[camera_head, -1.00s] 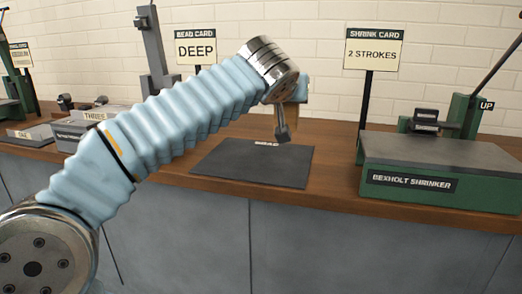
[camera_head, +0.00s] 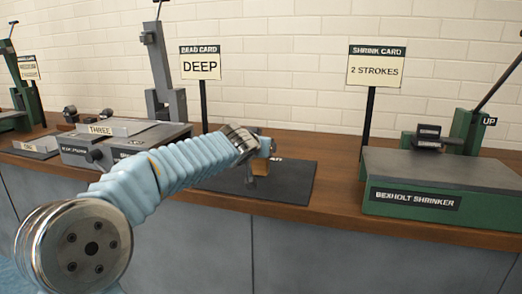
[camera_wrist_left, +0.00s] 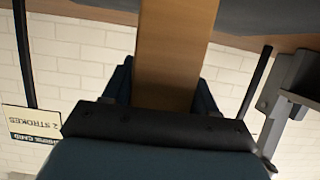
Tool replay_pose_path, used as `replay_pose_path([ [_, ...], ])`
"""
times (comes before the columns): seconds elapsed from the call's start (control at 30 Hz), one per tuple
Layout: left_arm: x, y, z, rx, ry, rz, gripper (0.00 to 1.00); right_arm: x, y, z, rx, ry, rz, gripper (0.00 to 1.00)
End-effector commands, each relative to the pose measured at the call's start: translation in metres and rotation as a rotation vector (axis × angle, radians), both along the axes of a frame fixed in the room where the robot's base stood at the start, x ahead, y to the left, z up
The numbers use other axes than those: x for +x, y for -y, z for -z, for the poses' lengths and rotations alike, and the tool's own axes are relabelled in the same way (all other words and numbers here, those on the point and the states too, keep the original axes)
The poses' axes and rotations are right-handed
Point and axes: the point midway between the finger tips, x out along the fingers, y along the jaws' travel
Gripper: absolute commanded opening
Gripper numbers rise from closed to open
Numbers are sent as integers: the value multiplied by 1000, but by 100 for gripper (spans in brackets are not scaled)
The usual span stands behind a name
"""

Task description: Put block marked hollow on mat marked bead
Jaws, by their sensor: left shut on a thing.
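A dark grey mat (camera_head: 290,188) lies on the wooden bench, with a small, partly covered pale label near its back edge. My left gripper (camera_head: 256,166) is over the mat, shut on a wooden block (camera_head: 261,167). In the left wrist view the brown block (camera_wrist_left: 172,55) stands between the two dark fingers of the gripper (camera_wrist_left: 168,85), and the mat (camera_wrist_left: 275,14) shows at the top edge. I cannot tell whether the block touches the mat. No marking on the block is readable. My right gripper is not in view.
A green Bexholt Shrinker (camera_head: 440,185) stands at the right. A grey machine (camera_head: 115,148) with a "THREE" plate stands at the left. Behind the mat are the "DEEP" card (camera_head: 201,66) and the "2 STROKES" card (camera_head: 375,70) on posts. The mat's right part is clear.

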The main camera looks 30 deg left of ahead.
Motion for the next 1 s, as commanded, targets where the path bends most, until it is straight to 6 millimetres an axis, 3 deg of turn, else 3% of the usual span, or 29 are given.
replay_pose_path([
  [0.37,0,0,7,0,2,0,24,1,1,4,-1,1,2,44],
  [0.4,0,0,7,0,1,0,59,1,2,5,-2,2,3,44],
  [0.57,0,0,6,0,1,0,83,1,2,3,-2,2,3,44],
  [0.9,0,0,2,0,0,0,83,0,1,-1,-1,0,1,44],
  [1.0,-13,3,0,-1,3,1,83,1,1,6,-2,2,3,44],
])
